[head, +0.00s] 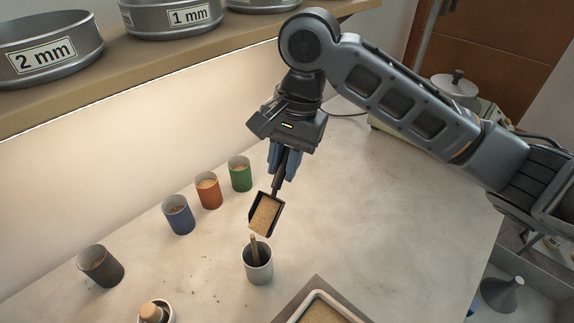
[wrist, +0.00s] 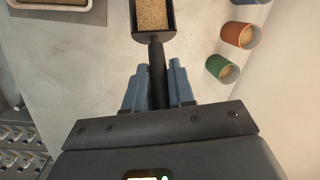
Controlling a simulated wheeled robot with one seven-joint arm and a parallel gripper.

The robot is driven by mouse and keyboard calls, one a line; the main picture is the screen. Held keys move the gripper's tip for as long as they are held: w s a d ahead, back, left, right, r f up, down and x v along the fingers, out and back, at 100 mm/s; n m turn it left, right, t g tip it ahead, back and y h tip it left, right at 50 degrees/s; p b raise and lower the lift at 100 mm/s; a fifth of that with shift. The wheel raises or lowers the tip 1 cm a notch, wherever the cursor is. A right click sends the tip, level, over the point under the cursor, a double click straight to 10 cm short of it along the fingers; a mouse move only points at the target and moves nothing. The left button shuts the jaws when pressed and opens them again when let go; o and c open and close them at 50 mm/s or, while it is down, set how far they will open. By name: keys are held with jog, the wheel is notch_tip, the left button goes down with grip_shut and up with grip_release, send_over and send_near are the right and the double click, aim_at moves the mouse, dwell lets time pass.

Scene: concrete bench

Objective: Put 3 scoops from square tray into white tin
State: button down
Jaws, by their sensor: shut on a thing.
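My gripper (head: 284,160) is shut on the handle of a black scoop (head: 278,187), which hangs below it. The scoop's pan holds tan grain (head: 265,213). The scoop also shows in the wrist view (wrist: 156,45), ahead of the blue fingers, with grain in it. The square tray (head: 289,316) of tan grain is partly cut off at the bottom edge.
Green (head: 241,176), red (head: 209,193), blue (head: 179,217) and dark grey (head: 101,267) cups stand to the left. Sieves (head: 47,56) sit on a shelf above. The bench right of the scoop is clear.

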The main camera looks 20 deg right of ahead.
jog(key=shift+s+a+r+t+h+b, duration=0.55)
jog(key=shift+a+h+b, duration=0.1)
jog(key=shift+a+h, duration=0.15)
jog(key=shift+s+a+r+t+h+b, duration=0.45)
jog(key=shift+s+a+t+h+b, duration=0.1)
jog(key=shift+a+h+b, duration=0.2)
jog(key=shift+s+a+r+t+h+p, duration=0.15)
jog(key=shift+s+a+t+h+p, duration=0.35)
jog(key=shift+a+h+p, duration=0.45)
jog(key=shift+s+p, duration=0.2)
jog(key=shift+p, duration=0.5)
jog(key=n+t+h+p, duration=0.1)
jog(key=t+h+p, duration=0.1)
jog(key=t+h, duration=0.25)
send_near(273, 182)
jog(key=shift+a+f, duration=1.15)
jog(key=shift+a, duration=0.45)
jog(key=shift+s+a+f+t+h, duration=0.3)
jog(key=shift+s+a+t+h, duration=0.2)
jog(key=shift+h, duration=0.3)
jog(key=shift+s+a+f+t+h, duration=0.3)
jog(key=shift+s+a+t+h, duration=0.05)
jog(key=shift+s+a+h, duration=0.35)
